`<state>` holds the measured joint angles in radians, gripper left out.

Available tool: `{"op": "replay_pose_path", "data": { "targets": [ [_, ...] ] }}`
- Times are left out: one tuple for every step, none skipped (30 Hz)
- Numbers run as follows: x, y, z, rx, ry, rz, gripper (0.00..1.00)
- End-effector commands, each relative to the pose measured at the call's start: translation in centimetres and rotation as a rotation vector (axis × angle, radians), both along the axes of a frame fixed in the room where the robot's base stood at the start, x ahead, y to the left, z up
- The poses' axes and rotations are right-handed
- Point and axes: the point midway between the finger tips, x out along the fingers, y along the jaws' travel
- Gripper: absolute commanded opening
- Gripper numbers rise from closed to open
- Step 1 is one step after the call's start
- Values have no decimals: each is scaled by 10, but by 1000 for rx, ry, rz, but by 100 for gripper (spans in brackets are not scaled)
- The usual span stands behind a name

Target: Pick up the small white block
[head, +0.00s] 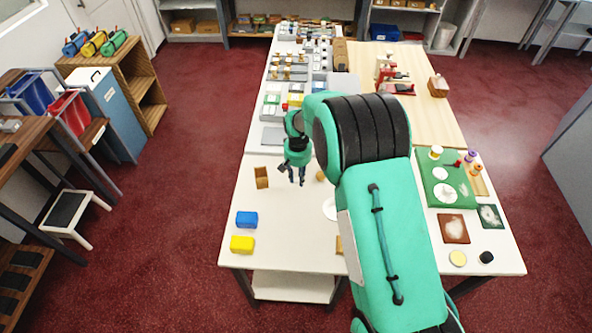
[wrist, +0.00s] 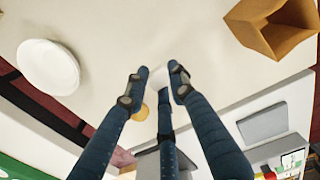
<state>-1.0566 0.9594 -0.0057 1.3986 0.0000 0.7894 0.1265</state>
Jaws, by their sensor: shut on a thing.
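My gripper (head: 297,178) is above the near left part of the white counter (head: 285,225). In the wrist view its dark fingers (wrist: 157,84) are closed around a small white block (wrist: 156,77). The block shows as a pale patch between the fingertips, faint against the white counter. In the head view the block is too small and hidden by the fingers to make out. How far the block is from the counter top I cannot tell.
An open brown box (head: 261,178) stands just left of my gripper; it also shows in the wrist view (wrist: 272,28). A white dish (wrist: 48,67) and a round tan piece (head: 320,176) lie to the right. Blue (head: 247,219) and yellow (head: 242,244) blocks sit front left.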

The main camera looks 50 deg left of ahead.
Motion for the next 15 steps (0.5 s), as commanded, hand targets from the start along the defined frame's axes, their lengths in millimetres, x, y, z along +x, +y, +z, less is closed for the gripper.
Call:
{"op": "replay_pose_path", "data": {
  "targets": [
    [-4,-6,2,0,0,0,13],
    [-6,-9,2,0,0,0,13],
    [-8,-13,3,0,0,0,13],
    [-10,-16,3,-1,1,0,13],
    [-12,-19,3,-1,1,0,13],
    [-13,-22,3,0,0,0,13],
    [-15,-24,3,0,0,0,13],
    [-16,-26,4,0,0,0,13],
    [-17,-29,4,0,0,0,13],
    [-18,-30,4,0,0,0,13],
    [-19,-32,4,0,0,0,13],
    [-20,-34,4,0,0,0,13],
    [-21,-35,4,0,0,0,13],
    [-22,-36,4,0,0,0,13],
    [-22,-36,4,0,0,0,13]
  ]
}}
